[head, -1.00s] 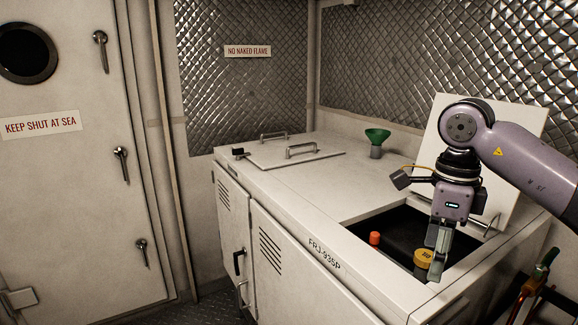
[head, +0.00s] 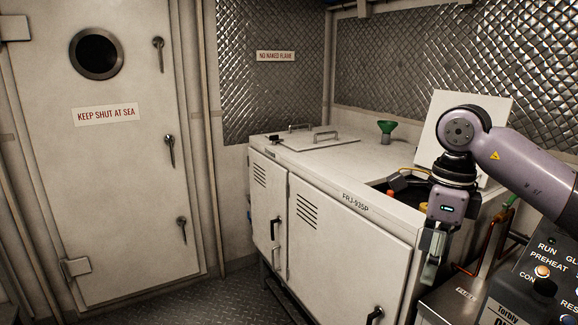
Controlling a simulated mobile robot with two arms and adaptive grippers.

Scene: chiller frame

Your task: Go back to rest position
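My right gripper (head: 431,272) hangs fingers-down at the end of my purple-grey arm, which comes in from the right. It shows in front of the white chiller cabinet (head: 352,246), near its right front corner. The fingers are seen partly edge-on, so I cannot tell whether they are open or shut; no held object shows. The open hatch (head: 378,187) in the chiller top is partly hidden behind the gripper, with small orange and red items inside. My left gripper is not in view.
A control panel (head: 548,262) stands close at the lower right, beside a metal surface (head: 446,301). A green funnel (head: 386,127) stands on the chiller top. A white door (head: 125,190) fills the left. The floor (head: 235,297) in front of it looks clear.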

